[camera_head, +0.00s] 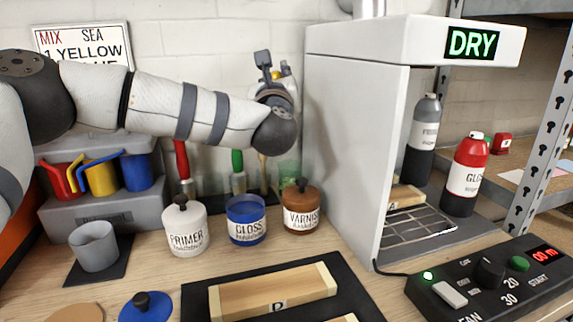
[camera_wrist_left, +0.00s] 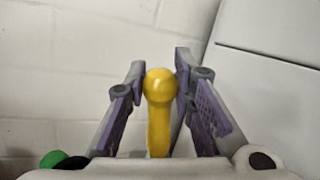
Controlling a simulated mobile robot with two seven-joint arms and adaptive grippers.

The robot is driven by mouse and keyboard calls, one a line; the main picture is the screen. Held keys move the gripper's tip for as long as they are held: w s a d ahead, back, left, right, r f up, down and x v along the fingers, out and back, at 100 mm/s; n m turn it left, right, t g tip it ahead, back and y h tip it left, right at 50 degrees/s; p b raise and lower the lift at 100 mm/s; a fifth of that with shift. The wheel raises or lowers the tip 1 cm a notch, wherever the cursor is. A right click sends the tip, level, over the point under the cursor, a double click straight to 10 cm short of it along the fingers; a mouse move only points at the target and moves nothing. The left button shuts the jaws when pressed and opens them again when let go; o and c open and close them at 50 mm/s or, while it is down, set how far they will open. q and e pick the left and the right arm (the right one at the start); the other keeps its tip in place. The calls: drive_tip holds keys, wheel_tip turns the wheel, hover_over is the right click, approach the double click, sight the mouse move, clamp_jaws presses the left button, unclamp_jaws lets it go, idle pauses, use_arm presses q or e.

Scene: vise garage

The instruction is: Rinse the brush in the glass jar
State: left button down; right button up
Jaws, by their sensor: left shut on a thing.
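My left gripper (camera_head: 273,68) is raised at the back, beside the white drying cabinet, and is shut on a yellow brush handle (camera_wrist_left: 159,120). In the left wrist view the rounded handle end stands between both purple finger pads. A bit of yellow (camera_head: 285,69) also shows at the fingers in the head view. The arm hides the brush's lower part, so I cannot tell where its bristles are. A pale greenish, see-through glass jar (camera_head: 290,168) stands behind the varnish jar, mostly hidden. My right gripper is not in view.
Primer (camera_head: 187,238), gloss (camera_head: 246,229) and varnish (camera_head: 301,218) jars stand in front. Red-handled (camera_head: 181,160) and green-handled (camera_head: 238,162) brushes stand behind them. The drying cabinet (camera_head: 343,150) blocks the right. A black mat (camera_head: 195,300) with wooden pieces lies in front.

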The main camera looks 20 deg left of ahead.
use_arm(q)
drive_tip(key=shift+r, duration=0.15)
idle(0.4)
drive_tip(key=shift+r, duration=1.9)
